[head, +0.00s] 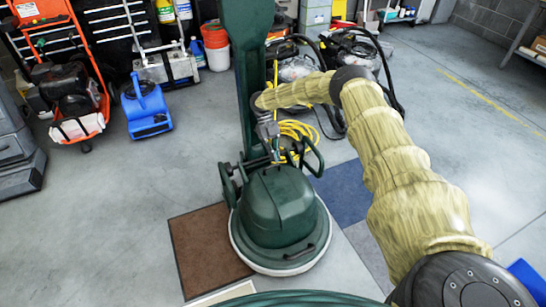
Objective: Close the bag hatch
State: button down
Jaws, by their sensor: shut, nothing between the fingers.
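A green floor machine (276,205) with a round base stands in the middle of the head view. A tall green upright (246,75) rises behind its motor housing. I cannot pick out a bag hatch for certain, or tell whether one is open. My arm in a tan sleeve reaches from the lower right, bends, and ends at the upright. My gripper (274,150) points down just above and behind the green housing, beside the upright and a dark handle. It is small in the picture and looks shut and empty. I cannot tell whether it touches the machine.
A brown mat (203,250) and a blue mat (342,192) lie by the machine. Yellow cord (300,135) and black hoses are behind the gripper. A blue blower (146,108) and an orange-framed machine (72,100) stand at left. Floor at the right is mostly clear.

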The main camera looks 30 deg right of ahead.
aim_at(266, 205)
notch_tip(266, 205, up, 10)
dwell(0.7)
